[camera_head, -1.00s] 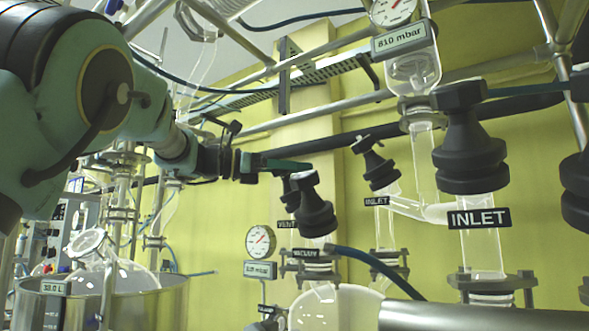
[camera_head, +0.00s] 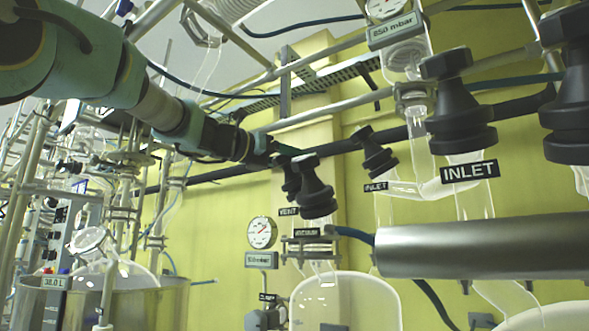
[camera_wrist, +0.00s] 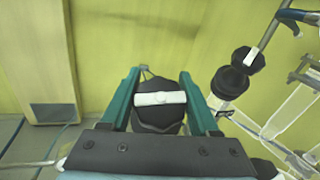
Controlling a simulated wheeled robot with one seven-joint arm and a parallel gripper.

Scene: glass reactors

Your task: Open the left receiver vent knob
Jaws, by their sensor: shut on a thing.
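The black vent knob (camera_head: 291,182) stands above a small label reading VENT (camera_head: 289,211), partly hidden behind the black vacuum knob (camera_head: 316,190). My gripper (camera_head: 283,153) reaches down from the upper left to the top of the vent knob. In the wrist view, the green fingers of my gripper (camera_wrist: 162,88) are on both sides of the dark vent knob (camera_wrist: 155,116), which has a white bar across its top. My gripper is shut on this knob. Another black knob (camera_wrist: 236,75) stands apart to the right in the wrist view.
Two black inlet knobs (camera_head: 373,153) (camera_head: 460,110) stand to the right on glass necks. A steel cylinder (camera_head: 480,247) crosses the lower right. A round gauge (camera_head: 262,232) hangs on the left. Metal rails and a dark pipe (camera_head: 350,143) run behind.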

